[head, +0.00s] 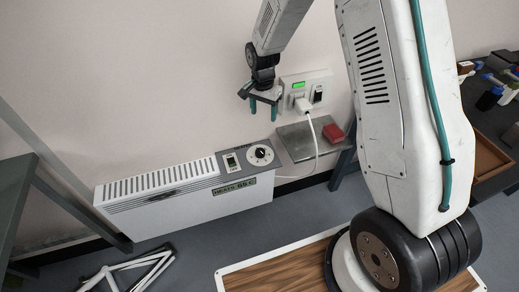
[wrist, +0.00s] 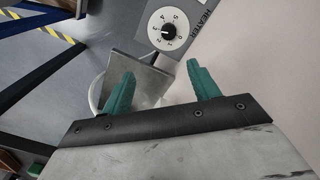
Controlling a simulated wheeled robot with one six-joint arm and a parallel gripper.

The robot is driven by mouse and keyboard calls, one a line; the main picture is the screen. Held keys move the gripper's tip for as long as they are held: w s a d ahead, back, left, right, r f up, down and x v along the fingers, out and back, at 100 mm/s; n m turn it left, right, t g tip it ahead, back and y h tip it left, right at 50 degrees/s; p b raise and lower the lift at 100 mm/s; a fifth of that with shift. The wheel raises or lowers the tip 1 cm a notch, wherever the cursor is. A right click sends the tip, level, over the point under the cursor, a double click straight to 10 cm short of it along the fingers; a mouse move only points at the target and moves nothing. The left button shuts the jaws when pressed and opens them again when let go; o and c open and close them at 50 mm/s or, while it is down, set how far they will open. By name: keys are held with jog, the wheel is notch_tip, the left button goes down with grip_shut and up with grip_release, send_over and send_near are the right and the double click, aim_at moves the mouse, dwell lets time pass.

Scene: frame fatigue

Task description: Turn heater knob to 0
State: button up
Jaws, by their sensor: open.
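The heater (head: 165,203) is a long white box low against the wall in the head view. Its round knob (head: 261,154), black on a white numbered dial, sits on the grey panel at the heater's right end. The knob also shows in the wrist view (wrist: 168,30), at the top, beyond my fingertips; its exact setting is too small to read surely. My gripper (head: 263,108) is open and empty, with teal fingers, above the knob and apart from it. Both fingers of my gripper (wrist: 161,72) show in the wrist view with nothing between them.
A rocker switch (head: 231,162) sits left of the knob. A wall socket (head: 306,92) with a white plug and cable is just right of my gripper. A grey metal shelf (head: 297,140) holds a red block (head: 334,133). A white bent frame (head: 130,272) lies on the floor.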

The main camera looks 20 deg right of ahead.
jog(key=m, duration=0.2)
send_near(260, 151)
jog(key=shift+w+d, duration=0.1)
jog(key=shift+w, duration=0.05)
notch_tip(260, 151, down, 9)
jog(key=shift+d+r, duration=0.1)
jog(key=c, duration=1)
